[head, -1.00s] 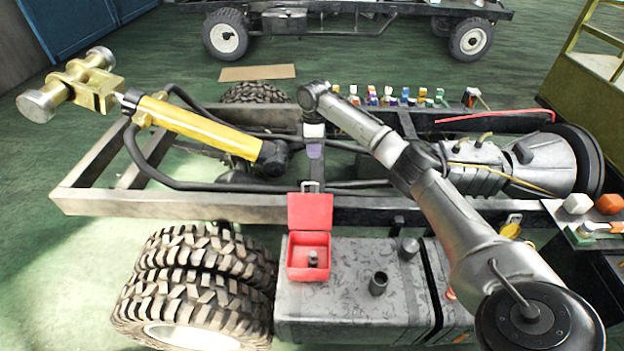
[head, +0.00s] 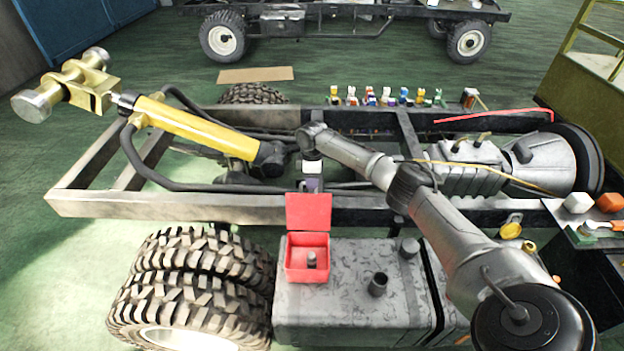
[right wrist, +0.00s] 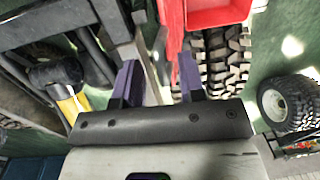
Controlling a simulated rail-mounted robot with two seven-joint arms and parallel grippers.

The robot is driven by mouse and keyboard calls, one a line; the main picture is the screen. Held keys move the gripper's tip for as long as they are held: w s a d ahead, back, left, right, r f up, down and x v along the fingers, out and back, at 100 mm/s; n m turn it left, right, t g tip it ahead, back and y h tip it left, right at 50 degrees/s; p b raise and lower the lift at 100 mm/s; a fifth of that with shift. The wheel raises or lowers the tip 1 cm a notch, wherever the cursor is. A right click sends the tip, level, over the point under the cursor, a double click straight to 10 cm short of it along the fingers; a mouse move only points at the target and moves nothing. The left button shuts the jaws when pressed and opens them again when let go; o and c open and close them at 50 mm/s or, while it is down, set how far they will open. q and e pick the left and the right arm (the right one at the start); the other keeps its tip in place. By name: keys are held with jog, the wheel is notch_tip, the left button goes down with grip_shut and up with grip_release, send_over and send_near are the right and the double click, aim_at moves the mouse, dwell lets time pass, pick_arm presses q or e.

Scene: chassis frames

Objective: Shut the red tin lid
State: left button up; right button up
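The red tin (head: 293,262) sits on the grey tank, with a small dark cylinder standing inside it. Its red lid (head: 308,212) stands up, open, at the tin's far edge. My right gripper (head: 311,186) is just behind the lid, at the height of its top edge in the head view; its fingertips are partly hidden there. In the right wrist view, the two purple fingers (right wrist: 158,80) are apart with nothing held between them. The lid (right wrist: 173,35) shows there nearly edge-on, ahead of the fingers, beside the tin (right wrist: 215,14). My left gripper is not in view.
The grey tank (head: 340,315) has a filler neck (head: 378,284) right of the tin. Large tyres (head: 190,285) stand to its left. The frame rail (head: 250,212) runs behind the lid. A yellow cylinder (head: 195,128) lies at the upper left.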

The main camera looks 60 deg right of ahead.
grip_shut()
dwell(0.4)
